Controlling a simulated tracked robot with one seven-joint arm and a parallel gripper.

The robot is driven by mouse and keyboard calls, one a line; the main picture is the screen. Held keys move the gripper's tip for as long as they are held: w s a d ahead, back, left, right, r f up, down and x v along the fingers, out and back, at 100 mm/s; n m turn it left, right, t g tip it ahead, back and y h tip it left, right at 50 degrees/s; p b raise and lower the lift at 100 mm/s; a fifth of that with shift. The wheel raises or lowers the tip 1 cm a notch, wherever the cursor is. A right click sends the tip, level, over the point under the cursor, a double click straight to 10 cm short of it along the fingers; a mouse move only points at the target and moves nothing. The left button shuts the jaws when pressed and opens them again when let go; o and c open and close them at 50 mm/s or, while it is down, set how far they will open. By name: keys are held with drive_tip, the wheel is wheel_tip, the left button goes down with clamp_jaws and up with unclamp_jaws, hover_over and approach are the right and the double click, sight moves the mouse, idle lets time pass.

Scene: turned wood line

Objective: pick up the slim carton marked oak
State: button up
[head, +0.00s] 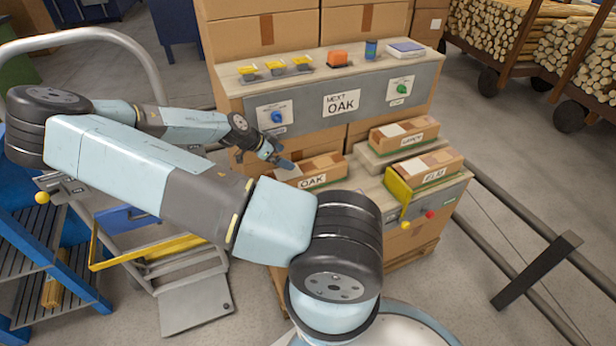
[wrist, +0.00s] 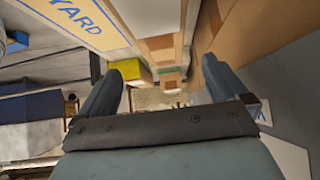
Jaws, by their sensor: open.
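The slim carton marked OAK (head: 312,174) lies on the lower ledge of the workstation, at its left end, in the head view. Its label faces the front and a white patch shows on its top. My gripper (head: 280,160) is at the carton's back left corner, close to it; I cannot tell whether they touch. In the wrist view my gripper (wrist: 170,74) shows two spread fingers with nothing held between them. I cannot tell for sure which brown surface in the wrist view is the OAK carton.
Two similar cartons lie to the right: one with a hard-to-read label (head: 404,135) and one that seems marked ELM (head: 430,168), beside a yellow guard (head: 397,190). A grey panel (head: 330,102) reads NEXT OAK. A cart (head: 190,300) stands left.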

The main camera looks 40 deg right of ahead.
sight(306, 167)
drive_tip(key=x, duration=1)
drive_tip(key=shift+d+f, duration=0.25)
drive_tip(key=c, duration=1.3)
drive_tip(key=shift+c, duration=0.5)
drive_tip(key=shift+r, duration=0.15)
